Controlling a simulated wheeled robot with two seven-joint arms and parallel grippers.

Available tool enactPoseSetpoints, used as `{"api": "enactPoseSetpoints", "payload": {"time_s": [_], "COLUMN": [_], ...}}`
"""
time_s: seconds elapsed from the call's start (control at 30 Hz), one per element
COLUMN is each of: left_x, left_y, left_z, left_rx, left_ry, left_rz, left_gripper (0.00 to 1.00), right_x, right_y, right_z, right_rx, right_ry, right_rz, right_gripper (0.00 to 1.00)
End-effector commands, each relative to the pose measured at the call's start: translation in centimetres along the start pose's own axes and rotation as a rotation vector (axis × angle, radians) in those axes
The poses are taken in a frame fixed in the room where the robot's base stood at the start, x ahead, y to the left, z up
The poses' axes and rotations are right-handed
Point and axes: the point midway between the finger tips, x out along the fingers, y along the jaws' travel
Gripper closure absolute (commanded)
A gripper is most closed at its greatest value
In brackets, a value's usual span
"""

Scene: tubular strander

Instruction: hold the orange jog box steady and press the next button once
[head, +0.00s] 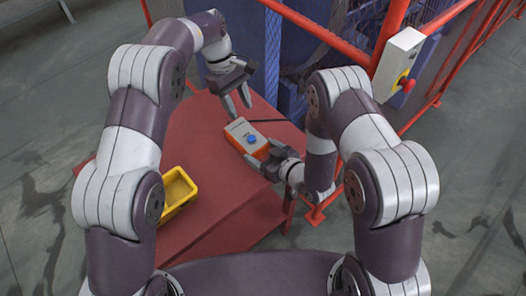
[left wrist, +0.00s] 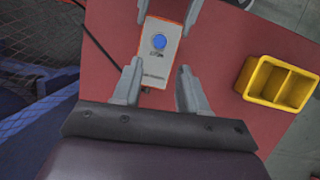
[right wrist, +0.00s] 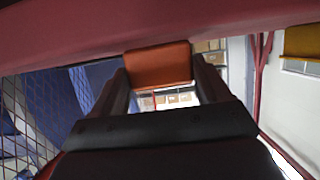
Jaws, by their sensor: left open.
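The orange jog box (head: 241,130) lies on the red table, with a pale top face and one large round blue button (head: 252,139). The box (left wrist: 153,67) and the button (left wrist: 159,41) also show in the left wrist view. My right gripper (head: 268,158) has its fingers on either side of the box's near end and appears shut on it. In the right wrist view the box's orange end (right wrist: 160,65) fills the space between those fingers. My left gripper (head: 239,108) is open and empty above the far end of the box, its fingertips pointing down.
A yellow two-compartment bin (head: 177,189) stands on the red table (head: 228,205) at the left. A dark cable (head: 283,121) runs from the box. Red railings (head: 318,38) and a grey box with a red knob (head: 399,62) stand behind and right.

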Motion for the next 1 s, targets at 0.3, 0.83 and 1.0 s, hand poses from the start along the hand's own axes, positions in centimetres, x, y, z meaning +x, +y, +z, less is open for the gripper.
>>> {"api": "enactPoseSetpoints", "payload": {"time_s": [0.3, 0.83, 1.0], "left_x": [0.00, 0.00, 0.00], "left_y": [0.00, 0.00, 0.00], "left_z": [0.00, 0.00, 0.00], "left_rx": [0.000, 0.000, 0.000], "left_ry": [0.000, 0.000, 0.000], "left_rz": [0.000, 0.000, 0.000], "left_gripper": [1.00, 1.00, 1.00], "right_x": [-0.03, -0.04, -0.04], "right_y": [0.00, 0.00, 0.00], "right_z": [0.01, 0.01, 0.02], "right_rx": [0.000, 0.000, 0.000], "right_ry": [0.000, -0.001, -0.001], "right_rz": [0.000, 0.000, 0.000], "right_gripper": [0.64, 0.64, 0.64]}}
